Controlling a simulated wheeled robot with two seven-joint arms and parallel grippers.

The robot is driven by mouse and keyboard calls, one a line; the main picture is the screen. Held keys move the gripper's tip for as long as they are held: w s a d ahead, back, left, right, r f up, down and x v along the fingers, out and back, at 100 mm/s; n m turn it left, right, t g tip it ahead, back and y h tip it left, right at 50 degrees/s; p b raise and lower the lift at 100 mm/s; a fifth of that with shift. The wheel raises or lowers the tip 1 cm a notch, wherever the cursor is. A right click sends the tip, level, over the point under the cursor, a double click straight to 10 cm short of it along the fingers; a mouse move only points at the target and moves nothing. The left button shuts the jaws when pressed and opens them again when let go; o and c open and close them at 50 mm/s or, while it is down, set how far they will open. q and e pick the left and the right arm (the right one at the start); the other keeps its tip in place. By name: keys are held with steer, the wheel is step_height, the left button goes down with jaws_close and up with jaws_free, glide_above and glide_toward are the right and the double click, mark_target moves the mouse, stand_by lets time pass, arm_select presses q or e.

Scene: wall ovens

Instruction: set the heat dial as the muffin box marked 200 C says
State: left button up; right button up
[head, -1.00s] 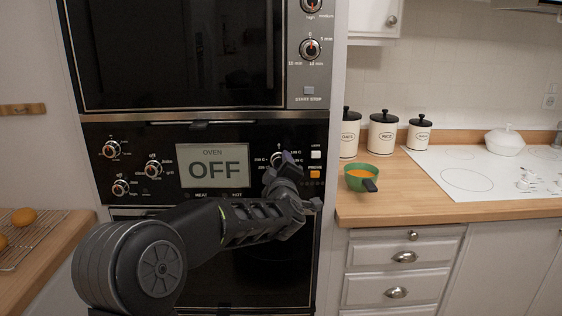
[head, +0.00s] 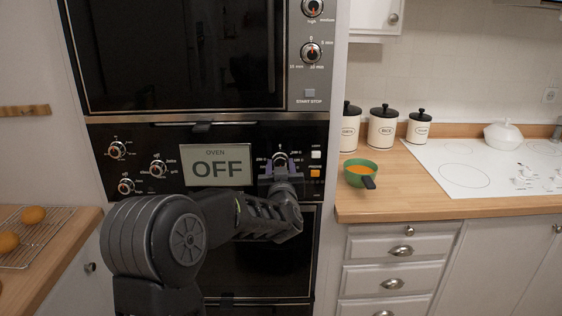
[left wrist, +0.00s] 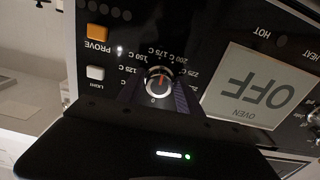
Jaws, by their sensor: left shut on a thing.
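The heat dial (left wrist: 159,80) is a round knob with a red mark, ringed by labels from 0 through 125 C, 200 C and 225 C; in the head view its top (head: 280,157) shows above my gripper. My left gripper (left wrist: 157,92) has a finger on either side of the dial and is shut on it. It also shows in the head view (head: 280,167), covering the dial's lower part. The exact heading of the red mark is hard to read. The oven display (head: 217,168) reads OFF. No muffin box is in view. My right gripper is not in view.
A white light button (head: 316,154) and an orange prove button (head: 315,173) sit right of the dial. Other knobs (head: 117,150) are left of the display. A green bowl (head: 357,180) stands on the right counter. Buns on a rack (head: 33,215) lie at left.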

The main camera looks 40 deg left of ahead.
arm_select(q)
steer(key=shift+a+m+p, duration=0.1)
steer(key=shift+m+p, duration=1)
steer(key=shift+m, duration=1.1)
steer(key=o, duration=1.3)
steer(key=shift+s, duration=0.1)
steer(key=b+v, duration=0.1)
steer(key=v, duration=0.6)
steer(key=shift+s+d, duration=0.25)
